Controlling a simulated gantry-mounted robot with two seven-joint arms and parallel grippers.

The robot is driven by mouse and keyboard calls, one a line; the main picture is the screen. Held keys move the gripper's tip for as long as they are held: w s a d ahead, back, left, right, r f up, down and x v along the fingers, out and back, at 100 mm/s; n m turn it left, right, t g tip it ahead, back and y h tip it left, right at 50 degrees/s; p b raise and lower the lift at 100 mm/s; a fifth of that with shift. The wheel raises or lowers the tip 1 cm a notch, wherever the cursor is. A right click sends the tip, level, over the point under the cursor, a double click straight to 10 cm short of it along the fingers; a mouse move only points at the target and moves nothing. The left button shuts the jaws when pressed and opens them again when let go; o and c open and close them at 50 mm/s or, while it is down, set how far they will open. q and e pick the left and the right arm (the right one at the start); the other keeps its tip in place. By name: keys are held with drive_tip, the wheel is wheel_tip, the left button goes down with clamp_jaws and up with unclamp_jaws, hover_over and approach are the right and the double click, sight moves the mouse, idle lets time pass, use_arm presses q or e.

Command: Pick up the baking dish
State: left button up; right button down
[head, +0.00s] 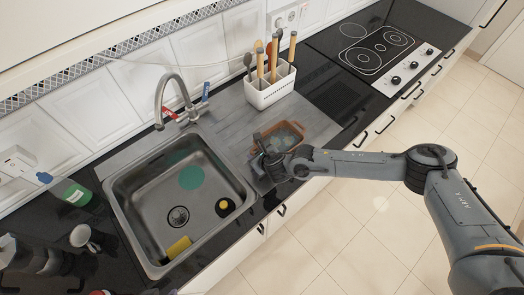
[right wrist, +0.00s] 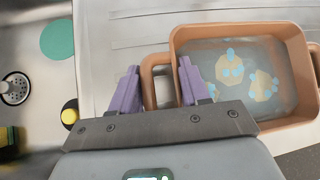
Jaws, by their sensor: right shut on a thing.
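The baking dish (head: 291,127) is a brown-orange rectangular dish with a grey-blue inside patterned with flowers. It sits on the grey drainboard right of the sink. In the right wrist view the dish (right wrist: 240,32) fills the right side. My right gripper (head: 262,146) is at the dish's left end in the head view. In the right wrist view its purple fingers (right wrist: 158,88) stand on either side of the dish's near loop handle, shut on it. Part of the dish is hidden by my right wrist in the head view. My left gripper is not in view.
The sink (head: 150,200) holds a green disc, a yellow sponge and a dark round item. A white utensil holder (head: 268,92) stands behind the dish. The hob (head: 375,50) is at the back right. A green bottle (head: 68,190) and a mug (head: 84,238) stand at left.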

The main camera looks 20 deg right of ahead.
drive_tip(key=shift+w+r, duration=0.1)
drive_tip(key=shift+r, duration=0.2)
drive_tip(key=shift+r, duration=1.8)
drive_tip(key=s+d+r, duration=0.2)
drive_tip(key=d+r, duration=0.4)
drive_tip(key=d, duration=0.5)
drive_tip(key=shift+d+r, duration=0.15)
drive_tip(key=shift+r, duration=0.25)
